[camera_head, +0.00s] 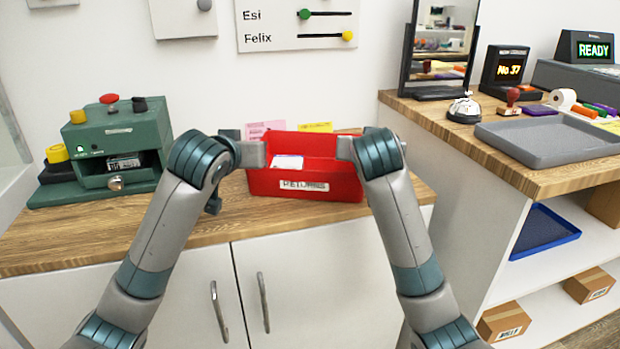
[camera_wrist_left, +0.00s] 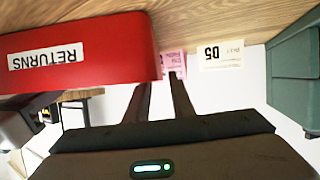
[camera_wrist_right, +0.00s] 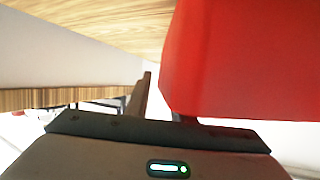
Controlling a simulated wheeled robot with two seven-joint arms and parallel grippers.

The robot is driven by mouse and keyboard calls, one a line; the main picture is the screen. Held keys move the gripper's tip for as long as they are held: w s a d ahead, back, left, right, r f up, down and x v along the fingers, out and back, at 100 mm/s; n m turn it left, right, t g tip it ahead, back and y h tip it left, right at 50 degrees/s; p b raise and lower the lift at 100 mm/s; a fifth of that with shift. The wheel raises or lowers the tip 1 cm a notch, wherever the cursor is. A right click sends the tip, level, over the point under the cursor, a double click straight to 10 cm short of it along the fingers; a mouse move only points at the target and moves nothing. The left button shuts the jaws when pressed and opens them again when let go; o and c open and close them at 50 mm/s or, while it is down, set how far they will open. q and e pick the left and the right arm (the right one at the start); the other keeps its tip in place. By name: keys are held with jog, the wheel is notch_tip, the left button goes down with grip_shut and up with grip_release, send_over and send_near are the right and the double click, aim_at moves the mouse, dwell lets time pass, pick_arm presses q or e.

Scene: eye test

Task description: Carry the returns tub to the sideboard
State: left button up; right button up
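The red returns tub (camera_head: 305,186), with a white RETURNS label at the front, stands on the wooden top of a white two-door cabinet (camera_head: 222,232). A white item with a blue edge (camera_head: 288,161) shows inside it. My left gripper (camera_head: 254,155) is at the tub's left end and my right gripper (camera_head: 346,150) at its right end. Fingertips inside are hidden.
A green machine (camera_head: 118,148) stands left on the same top. A higher counter at right holds a grey tray (camera_head: 550,140), a bell (camera_head: 464,108), a stamp (camera_head: 511,98) and a mirror (camera_head: 437,50). Its open shelves hold a blue tray (camera_head: 543,232) and boxes (camera_head: 503,322).

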pick_arm(q)
jog(key=v, duration=0.8)
jog(key=shift+s, duration=0.15)
pick_arm(e)
jog(key=shift+s+r, duration=0.1)
jog(key=v, duration=1.1)
jog(key=shift+s, duration=0.4)
